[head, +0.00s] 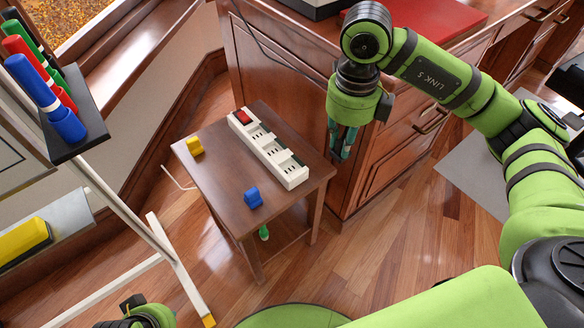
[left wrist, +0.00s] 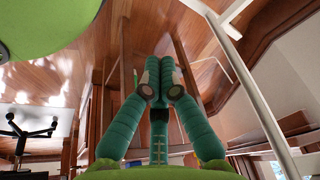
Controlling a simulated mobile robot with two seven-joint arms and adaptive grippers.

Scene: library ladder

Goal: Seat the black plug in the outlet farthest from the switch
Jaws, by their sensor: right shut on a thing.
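A white power strip (head: 272,150) lies on the small brown table, with its red switch (head: 242,116) at the far left end and outlets running toward the near right end. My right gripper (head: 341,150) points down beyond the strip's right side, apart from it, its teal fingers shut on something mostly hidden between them. I cannot make out the black plug clearly. A dark patch shows at the strip's right edge, too small to identify. My left gripper (left wrist: 160,62) is shut and empty in the left wrist view, away from the strip.
A yellow plug (head: 194,146) and a blue plug (head: 253,197) stand on the table (head: 222,184). A green object (head: 263,232) is below the tabletop. A wooden drawer cabinet (head: 278,75) stands behind. A whiteboard stand with markers (head: 45,98) is at left.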

